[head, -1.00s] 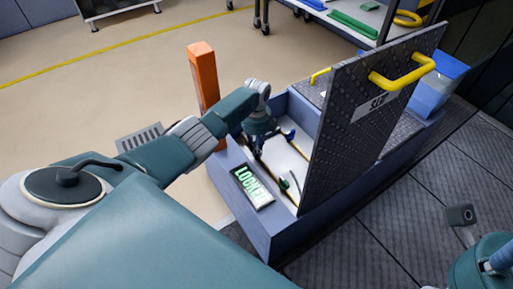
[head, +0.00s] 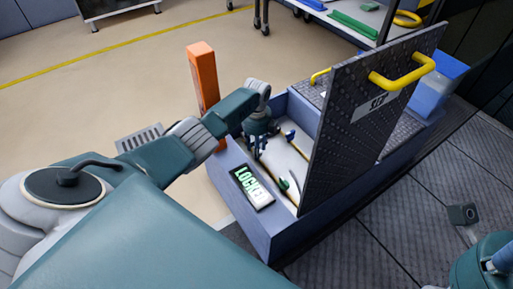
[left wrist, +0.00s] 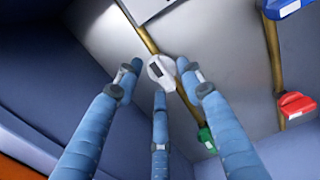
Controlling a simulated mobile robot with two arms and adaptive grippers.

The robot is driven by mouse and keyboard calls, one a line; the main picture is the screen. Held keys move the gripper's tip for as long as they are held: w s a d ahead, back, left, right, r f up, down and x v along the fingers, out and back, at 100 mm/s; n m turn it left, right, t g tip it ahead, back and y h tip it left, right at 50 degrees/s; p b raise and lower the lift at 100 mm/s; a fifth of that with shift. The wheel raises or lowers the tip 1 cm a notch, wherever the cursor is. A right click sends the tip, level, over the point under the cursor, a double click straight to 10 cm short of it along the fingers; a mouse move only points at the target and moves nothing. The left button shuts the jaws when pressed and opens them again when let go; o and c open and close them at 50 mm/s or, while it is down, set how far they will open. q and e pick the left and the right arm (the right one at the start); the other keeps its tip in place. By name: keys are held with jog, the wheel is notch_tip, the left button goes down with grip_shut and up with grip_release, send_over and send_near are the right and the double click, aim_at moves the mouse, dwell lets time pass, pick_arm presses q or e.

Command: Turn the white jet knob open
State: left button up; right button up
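The white jet knob (left wrist: 161,71) sits on a yellow pipe in the left wrist view, against a pale panel. It has a dark rectangular mark on its face. The three blue fingers of my left gripper (left wrist: 158,82) are spread around it, two beside it and one below in the picture. I cannot tell whether any finger touches it. In the head view my left gripper (head: 257,147) reaches down into the open blue-grey bay, and the white knob is not distinguishable there. My right gripper is not in view.
Blue (left wrist: 281,7), red (left wrist: 296,105) and green (left wrist: 206,137) knobs sit near the white one. The bay's walls (head: 238,205) and raised dark hatch (head: 365,110) hem in the arm. A lit "LOCKED" display (head: 251,187) is on the near rim. An orange post (head: 203,80) stands behind the arm.

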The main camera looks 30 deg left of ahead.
pick_arm(q)
notch_tip(320, 180, up, 12)
dwell(0.6)
dwell(0.5)
